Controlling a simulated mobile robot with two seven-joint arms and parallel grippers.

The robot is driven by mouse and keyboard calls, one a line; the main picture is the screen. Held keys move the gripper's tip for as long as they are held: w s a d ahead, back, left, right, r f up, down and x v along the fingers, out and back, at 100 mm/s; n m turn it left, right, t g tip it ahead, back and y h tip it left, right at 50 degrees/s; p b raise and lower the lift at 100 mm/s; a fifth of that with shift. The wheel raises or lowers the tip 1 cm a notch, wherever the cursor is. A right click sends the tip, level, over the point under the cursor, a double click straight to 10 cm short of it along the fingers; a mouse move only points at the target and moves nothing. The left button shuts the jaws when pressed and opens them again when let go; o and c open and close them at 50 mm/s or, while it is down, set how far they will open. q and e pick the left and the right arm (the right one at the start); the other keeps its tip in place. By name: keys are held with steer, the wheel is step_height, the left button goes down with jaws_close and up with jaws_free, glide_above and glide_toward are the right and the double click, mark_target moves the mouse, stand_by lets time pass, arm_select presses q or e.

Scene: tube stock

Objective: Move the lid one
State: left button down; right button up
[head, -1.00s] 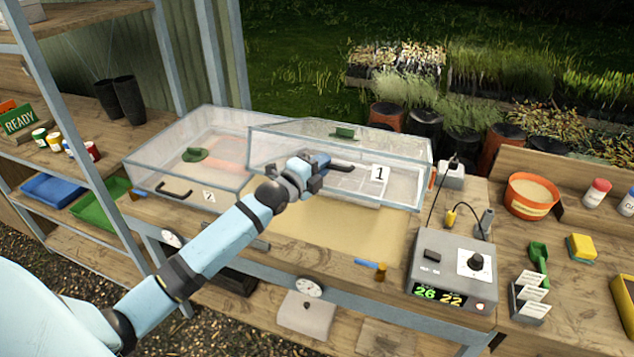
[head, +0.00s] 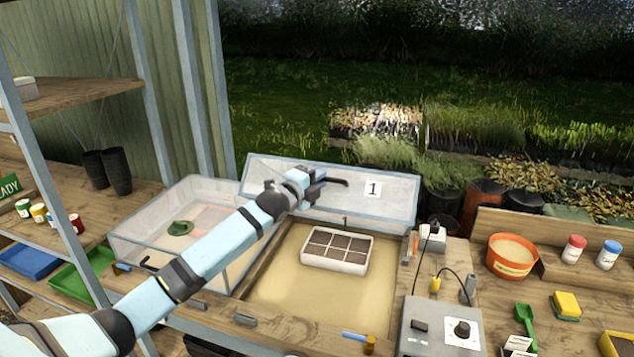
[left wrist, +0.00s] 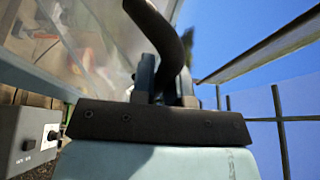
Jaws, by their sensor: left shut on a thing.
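The clear lid marked 1 (head: 395,197) stands tilted up on its rear edge above the sand-filled bed (head: 290,292) in the head view. Its dark curved handle (head: 334,181) is near the lid's raised edge. My left gripper (head: 318,184) is shut on that handle. In the left wrist view the handle (left wrist: 170,35) runs up from between the fingers (left wrist: 165,85), with the clear pane to its left. Under the lid a white tray with dark cells (head: 336,262) sits on the sand. My right gripper is in neither view.
A second clear cover (head: 150,228) lies closed to the left. A grey control box (head: 440,328) stands on the bench to the right, with cables behind it. An orange pot (head: 511,257) and a green scoop (head: 530,322) are further right.

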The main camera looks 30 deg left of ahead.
arm_select(q)
steer(key=c, duration=1.1)
jaws_free()
steer(key=shift+s, duration=0.1)
steer(key=shift+s+f, duration=0.15)
steer(key=shift+s, duration=0.1)
steer(key=s+b, duration=0.1)
steer(key=s, duration=0.3)
steer(key=s+a+b, duration=0.1)
steer(key=s, duration=0.3)
steer(key=s+a+b, duration=0.1)
steer(key=s, duration=0.4)
steer(key=shift+f, duration=0.15)
